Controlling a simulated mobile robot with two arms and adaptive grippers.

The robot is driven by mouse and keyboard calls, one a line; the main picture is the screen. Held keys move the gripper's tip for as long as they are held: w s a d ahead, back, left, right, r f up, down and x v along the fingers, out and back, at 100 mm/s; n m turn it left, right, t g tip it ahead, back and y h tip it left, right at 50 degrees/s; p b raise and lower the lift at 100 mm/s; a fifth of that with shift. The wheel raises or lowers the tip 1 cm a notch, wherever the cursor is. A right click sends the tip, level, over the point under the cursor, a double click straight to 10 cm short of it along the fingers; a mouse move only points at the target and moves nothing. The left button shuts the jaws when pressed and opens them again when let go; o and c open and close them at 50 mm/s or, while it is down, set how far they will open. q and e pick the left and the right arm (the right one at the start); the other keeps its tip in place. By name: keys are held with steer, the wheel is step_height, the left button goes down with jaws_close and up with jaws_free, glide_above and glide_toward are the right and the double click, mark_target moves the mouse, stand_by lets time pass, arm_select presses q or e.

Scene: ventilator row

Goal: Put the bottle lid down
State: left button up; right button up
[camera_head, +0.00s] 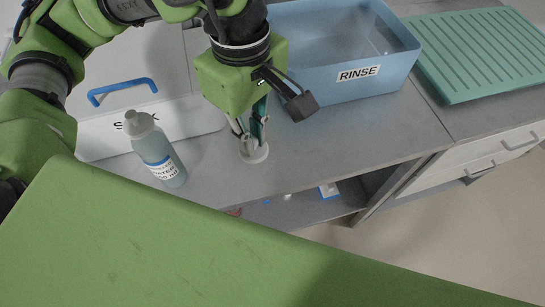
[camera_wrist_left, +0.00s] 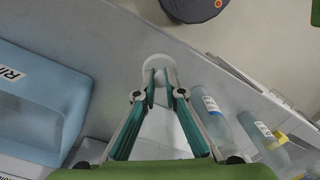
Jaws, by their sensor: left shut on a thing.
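The white round bottle lid (camera_head: 255,153) is at the tips of my left gripper (camera_head: 249,137), near the counter's front edge. The fingers are shut on it. The lid (camera_wrist_left: 159,66) also shows beyond the fingertips of my left gripper (camera_wrist_left: 161,78) in the left wrist view. It is at or just above the counter surface; I cannot tell whether it touches. A pale translucent bottle (camera_head: 157,153) with a blue-banded label stands left of the gripper, apart from it; it also shows in the left wrist view (camera_wrist_left: 212,117). My right gripper is not in view.
The grey counter (camera_head: 375,145) is clear to the right of the lid. A blue bin marked RINSE (camera_head: 340,87) stands behind the gripper. A green ribbed rack (camera_head: 485,55) is at the far right. A white lidded box with a blue handle (camera_head: 110,130) is behind the bottle.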

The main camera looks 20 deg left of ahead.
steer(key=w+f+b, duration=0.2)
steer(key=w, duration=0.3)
arm_select(q)
steer(key=s+d+f+n, duration=0.1)
steer(key=s+n, duration=0.5)
steer(key=n, duration=0.5)
steer(key=w+f+p, duration=0.2)
steer(key=w+f, duration=0.1)
steer(key=w, duration=0.1)
steer(key=w+f+p, duration=0.2)
steer(key=w, duration=0.2)
steer(key=w+f+p, duration=0.2)
steer(key=w+f, duration=0.1)
steer(key=w, duration=0.1)
steer(key=shift+w+f, duration=0.1)
steer(key=shift+f, duration=0.2)
steer(key=shift+w+f, duration=0.4)
steer(key=shift+f, duration=0.1)
steer(key=f, duration=0.3)
steer(key=shift+w+f+p, duration=0.3)
steer(key=shift+f+p, duration=0.05)
steer(key=shift+f, duration=0.05)
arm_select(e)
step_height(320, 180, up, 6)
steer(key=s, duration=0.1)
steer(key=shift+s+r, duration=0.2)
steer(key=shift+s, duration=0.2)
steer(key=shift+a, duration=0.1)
